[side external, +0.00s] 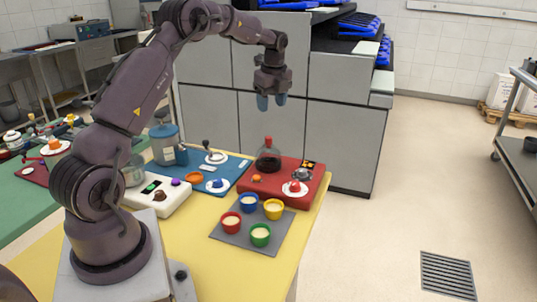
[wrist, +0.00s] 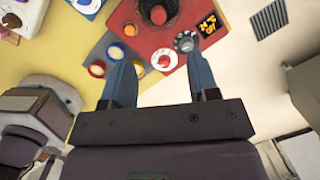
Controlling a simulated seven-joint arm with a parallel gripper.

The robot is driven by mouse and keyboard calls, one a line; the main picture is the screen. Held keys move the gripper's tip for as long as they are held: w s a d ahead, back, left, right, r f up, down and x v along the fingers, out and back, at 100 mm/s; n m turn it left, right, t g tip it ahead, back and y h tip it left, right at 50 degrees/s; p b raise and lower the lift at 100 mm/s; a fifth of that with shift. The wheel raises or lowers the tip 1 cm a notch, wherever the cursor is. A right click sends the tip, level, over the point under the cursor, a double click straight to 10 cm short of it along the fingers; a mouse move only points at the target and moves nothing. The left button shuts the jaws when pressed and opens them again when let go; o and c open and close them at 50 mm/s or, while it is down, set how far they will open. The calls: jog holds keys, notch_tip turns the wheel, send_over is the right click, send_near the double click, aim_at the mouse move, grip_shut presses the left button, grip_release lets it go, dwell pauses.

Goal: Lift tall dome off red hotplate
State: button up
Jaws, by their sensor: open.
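The tall dome (side external: 268,160) is dark and see-through with a red knob on top. It stands upright at the back left of the red hotplate (side external: 262,187). In the wrist view the dome (wrist: 175,22) is cut by the top edge, with its red knob in the middle, on the red hotplate (wrist: 123,15). My gripper (side external: 271,101) hangs well above the dome, fingers pointing down, apart from it. In the wrist view its two blue-grey fingers (wrist: 158,62) are spread with nothing held between them. What is under the dome is too dark to tell.
The hotplate also bears an orange knob (side external: 256,178), a white dish with a red top (side external: 295,188) and a grey dial-like piece (side external: 302,174). Several coloured cups stand on a grey mat (side external: 256,242) in front. A blue board (side external: 228,178) lies left. Grey cabinets (side external: 270,60) rise behind.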

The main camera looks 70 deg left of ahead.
aim_at(268, 137)
jog(key=f+m, duration=0.1)
jog(key=f, duration=0.3)
jog(key=a+f, duration=0.1)
jog(key=f, duration=0.3)
jog(key=a+f+m, duration=0.1)
jog(key=f, duration=0.3)
jog(key=shift+f+m, duration=0.25)
jog(key=shift+m, duration=0.05)
jog(key=c, duration=0.9)
